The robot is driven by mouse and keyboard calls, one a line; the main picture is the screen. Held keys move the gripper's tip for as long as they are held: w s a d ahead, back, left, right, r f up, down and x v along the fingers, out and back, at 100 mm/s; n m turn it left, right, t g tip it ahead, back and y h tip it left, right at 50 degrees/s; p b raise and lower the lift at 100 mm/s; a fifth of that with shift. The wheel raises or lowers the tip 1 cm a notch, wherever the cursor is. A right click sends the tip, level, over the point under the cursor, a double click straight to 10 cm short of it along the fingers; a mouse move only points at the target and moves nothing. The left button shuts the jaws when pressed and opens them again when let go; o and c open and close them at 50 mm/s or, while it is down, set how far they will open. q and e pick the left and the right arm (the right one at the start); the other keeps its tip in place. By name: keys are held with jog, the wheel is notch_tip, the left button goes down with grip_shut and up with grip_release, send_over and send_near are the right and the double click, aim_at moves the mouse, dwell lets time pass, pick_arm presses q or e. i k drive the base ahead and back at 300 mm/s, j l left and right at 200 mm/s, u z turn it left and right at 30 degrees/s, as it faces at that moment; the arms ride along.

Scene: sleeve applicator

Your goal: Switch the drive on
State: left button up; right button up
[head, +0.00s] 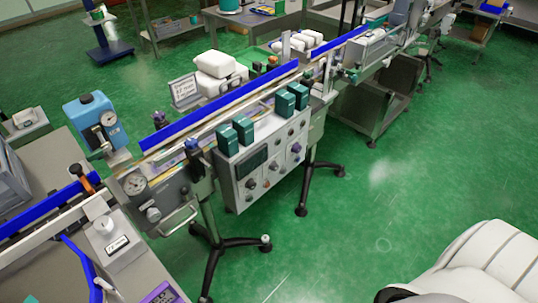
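A grey control box (231,187) hangs on the front side of the conveyor, in the middle of the head view. Its face carries a dark display (250,163), several small knobs and a purple knob (296,148). To its left is a metal unit with a round gauge (135,184) and a grey knob (153,214). Further left, a small grey box (118,258) has a label and a pale knob on top. I cannot tell which of these is the drive switch, or its position. Neither of my grippers shows.
The conveyor has blue guide rails (220,103); dark green blocks (243,129) sit along its front edge. A blue device with a gauge (91,115) stands at the left. Black stand legs (231,243) spread below.

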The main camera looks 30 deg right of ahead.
aim_at(297, 148)
jog(key=l, duration=1.3)
jog(key=i+z, duration=0.05)
